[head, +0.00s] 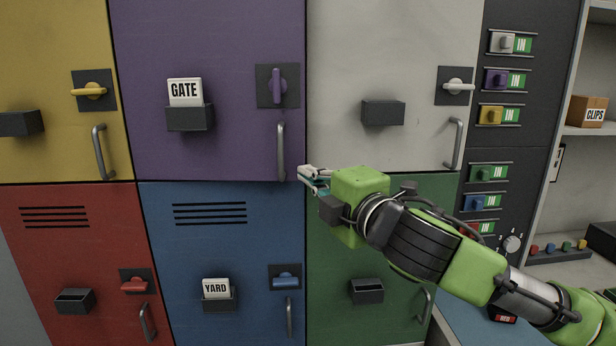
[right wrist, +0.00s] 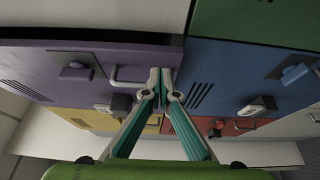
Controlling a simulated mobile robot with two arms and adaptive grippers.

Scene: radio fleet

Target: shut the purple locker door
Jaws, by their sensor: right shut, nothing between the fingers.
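The purple locker door (head: 215,45) is in the upper middle of the head view, with a GATE card in its dark holder. Its purple latch (head: 277,86) stands upright and its bar handle (head: 281,150) is near the right edge. In the right wrist view the purple door (right wrist: 45,65) shows a dark side edge and seems to stand slightly proud of the white locker beside it. My right gripper (head: 312,178) is shut and empty by the door's lower right corner. In the wrist view its fingertips (right wrist: 166,76) overlap that corner; contact cannot be told. My left gripper is out of view.
Yellow (head: 55,40), white (head: 390,45), red (head: 75,240), blue (head: 225,255) and green (head: 335,260) locker doors surround it, with protruding handles and card holders. A dark switch panel (head: 530,80) and shelves with a CLIPS box (head: 587,111) are at the right.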

